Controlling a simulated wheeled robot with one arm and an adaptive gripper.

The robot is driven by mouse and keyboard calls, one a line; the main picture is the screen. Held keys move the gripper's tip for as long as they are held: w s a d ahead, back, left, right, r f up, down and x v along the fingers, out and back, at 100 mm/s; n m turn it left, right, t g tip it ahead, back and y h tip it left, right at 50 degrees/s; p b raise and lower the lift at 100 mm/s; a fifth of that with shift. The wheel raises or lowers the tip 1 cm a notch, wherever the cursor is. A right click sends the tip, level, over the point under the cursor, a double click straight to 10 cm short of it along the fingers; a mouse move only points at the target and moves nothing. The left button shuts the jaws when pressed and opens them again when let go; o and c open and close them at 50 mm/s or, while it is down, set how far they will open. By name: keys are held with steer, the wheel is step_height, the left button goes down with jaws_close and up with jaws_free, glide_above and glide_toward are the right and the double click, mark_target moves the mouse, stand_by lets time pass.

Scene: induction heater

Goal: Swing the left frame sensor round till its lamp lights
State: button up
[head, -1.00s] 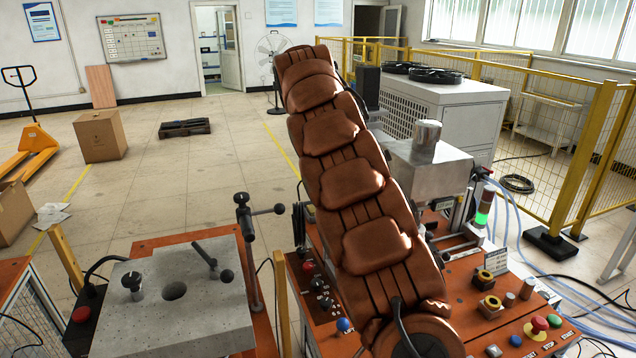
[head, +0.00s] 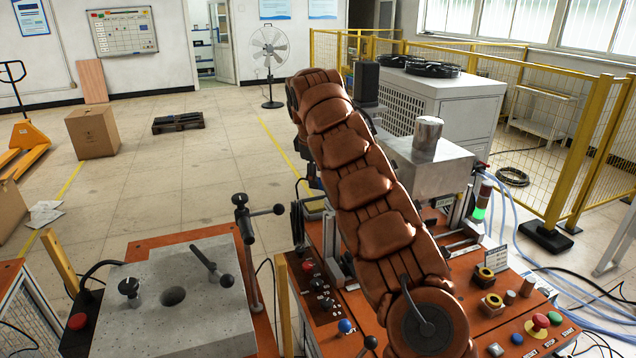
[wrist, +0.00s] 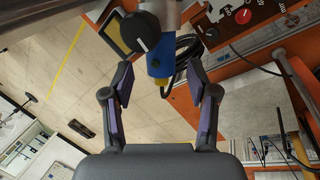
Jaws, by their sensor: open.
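In the wrist view my gripper (wrist: 159,86) is open, with its two dark, purple-padded fingers spread apart. Just beyond the fingertips, near the gap between them, is a blue fitting (wrist: 159,66) with a round black knob (wrist: 139,36) at its upper left. It looks like the frame sensor, but I cannot tell for sure. A coiled black cable (wrist: 183,50) hangs beside it on the right. The fingers appear clear of the blue fitting. I can make out no lit lamp on it. In the head view my brown padded arm hides the gripper and that fitting.
The orange machine bench (head: 462,280) carries buttons and a grey metal housing (head: 430,165). A stack light (head: 481,208) glows green at its right. A stone-topped stand (head: 215,305) with levers is at left. Yellow fencing (head: 578,150) bounds the right; open floor lies at left.

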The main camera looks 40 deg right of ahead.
steer(key=shift+p+x, duration=0.5)
steer(key=shift+x, duration=1.5)
steer(key=shift+s, duration=0.1)
jaws_close()
